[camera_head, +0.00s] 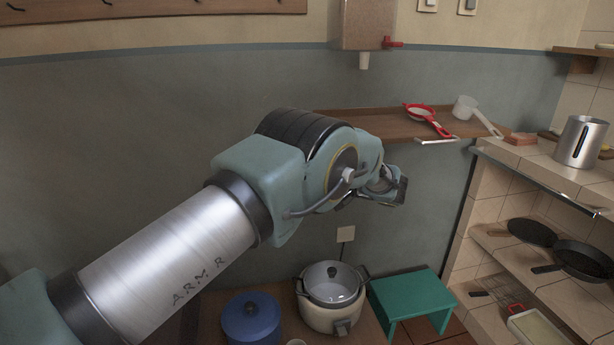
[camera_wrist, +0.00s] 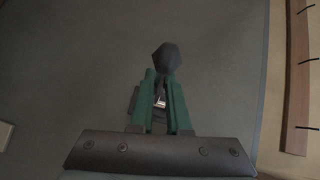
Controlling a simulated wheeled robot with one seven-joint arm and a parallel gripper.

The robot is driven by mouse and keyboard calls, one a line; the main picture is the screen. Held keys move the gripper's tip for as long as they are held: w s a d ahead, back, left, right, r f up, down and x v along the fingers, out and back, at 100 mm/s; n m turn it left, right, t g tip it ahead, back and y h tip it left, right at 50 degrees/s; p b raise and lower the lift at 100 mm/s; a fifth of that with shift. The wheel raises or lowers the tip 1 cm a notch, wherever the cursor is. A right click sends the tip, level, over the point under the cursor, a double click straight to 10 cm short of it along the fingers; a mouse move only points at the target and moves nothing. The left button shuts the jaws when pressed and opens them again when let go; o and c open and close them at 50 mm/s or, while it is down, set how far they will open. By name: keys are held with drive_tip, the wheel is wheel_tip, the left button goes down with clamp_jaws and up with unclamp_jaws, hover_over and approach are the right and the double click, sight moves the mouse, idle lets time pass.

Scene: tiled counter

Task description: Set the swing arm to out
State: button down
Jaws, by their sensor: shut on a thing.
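In the wrist view, the two green fingers of my gripper (camera_wrist: 162,92) are closed together on a small bright metal piece. A dark faceted knob (camera_wrist: 166,57) stands just beyond the fingertips, and I take it and the metal piece to be part of the swing arm. Most of that part is hidden between the fingers. In the head view, my gripper (camera_head: 393,188) is at the end of my outstretched arm, in front of the grey-green wall and below the wooden shelf. There my own wrist hides the swing arm, so its angle cannot be told.
The wooden shelf (camera_head: 385,126) holds a red strainer (camera_head: 428,118) and a white scoop (camera_head: 466,106). A dispenser (camera_head: 366,25) hangs above. Below are a blue pot (camera_head: 251,318), a rice cooker (camera_head: 333,292) and a green stool (camera_head: 411,292). The tiled counter (camera_head: 530,155) stands at right.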

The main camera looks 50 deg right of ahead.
drive_tip(key=c, duration=0.9)
unclamp_jaws()
drive_tip(key=shift+w, duration=0.1)
drive_tip(key=s, duration=0.3)
drive_tip(key=s+r+b, duration=0.1)
drive_tip(key=s, duration=0.3)
drive_tip(key=s+b, duration=0.1)
drive_tip(key=s, duration=0.2)
drive_tip(key=shift+s+d+r, duration=0.25)
drive_tip(key=shift+s+d, duration=0.1)
drive_tip(key=shift+a, duration=0.1)
